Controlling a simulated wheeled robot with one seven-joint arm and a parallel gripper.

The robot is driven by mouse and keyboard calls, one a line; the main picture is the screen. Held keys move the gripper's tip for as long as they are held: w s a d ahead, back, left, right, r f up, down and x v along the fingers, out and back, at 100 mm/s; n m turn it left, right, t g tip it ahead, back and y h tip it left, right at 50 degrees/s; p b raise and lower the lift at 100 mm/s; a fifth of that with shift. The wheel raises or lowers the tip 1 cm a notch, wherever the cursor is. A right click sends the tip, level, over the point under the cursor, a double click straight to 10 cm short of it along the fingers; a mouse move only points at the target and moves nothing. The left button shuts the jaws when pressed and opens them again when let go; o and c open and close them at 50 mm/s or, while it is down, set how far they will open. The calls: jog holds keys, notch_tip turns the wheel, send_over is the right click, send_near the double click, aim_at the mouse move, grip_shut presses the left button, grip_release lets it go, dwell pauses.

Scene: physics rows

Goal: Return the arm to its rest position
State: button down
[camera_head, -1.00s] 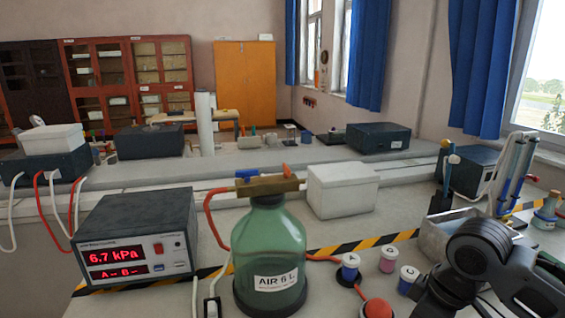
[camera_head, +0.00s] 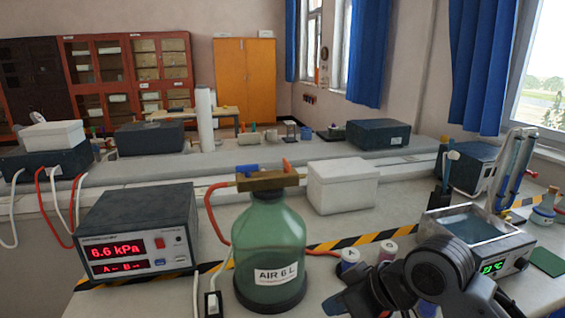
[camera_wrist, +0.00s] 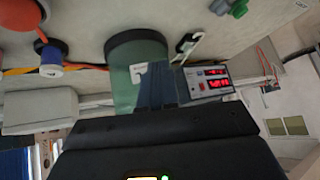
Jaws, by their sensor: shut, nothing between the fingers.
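My arm (camera_head: 440,262) shows at the lower right of the head view, in front of the bench. My gripper (camera_wrist: 157,80) shows in the wrist view with its dark fingers together and nothing held between them. The wrist view is turned over, with the bench at the top. The fingers overlap the green bottle (camera_head: 268,255) in the wrist view, but I cannot tell the distance to it. In the head view the arm hides part of the bench to the right of the bottle.
A pressure meter (camera_head: 137,235) with red digits stands left of the bottle. A metal water bath (camera_head: 475,232) is just behind the arm. Small capped vials (camera_head: 387,252) stand close to the arm. A white box (camera_head: 343,187) sits behind, beyond yellow-black tape.

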jog(key=s+a+r+m+t+y, duration=0.2)
jog(key=a+m+t, duration=0.1)
jog(key=a, duration=0.2)
jog(key=s+a+r+m+t+y, duration=0.1)
jog(key=a+r+m+t+y, duration=0.15)
jog(key=a, duration=0.35)
jog(key=s+d+f+m+t+h+b, duration=0.15)
jog(key=s+d+f+m+h, duration=0.35)
jog(key=s, duration=0.5)
jog(key=s+d+f+m+t+h+p, duration=0.15)
jog(key=s+d+f+t+h, duration=0.35)
jog(key=s, duration=0.6)
jog(key=s+d+r+n+g, duration=0.1)
jog(key=s+d+r, duration=0.2)
jog(key=s+d, duration=0.3)
jog(key=s+d+r+n+g+b, duration=0.1)
jog(key=s+d+r+n, duration=0.1)
jog(key=s+d, duration=0.4)
jog(key=s+r, duration=0.1)
jog(key=s, duration=0.4)
jog(key=shift+d+n+h, duration=0.3)
jog(key=shift+d+h, duration=0.05)
jog(key=shift+d, duration=0.05)
dwell(2.7)
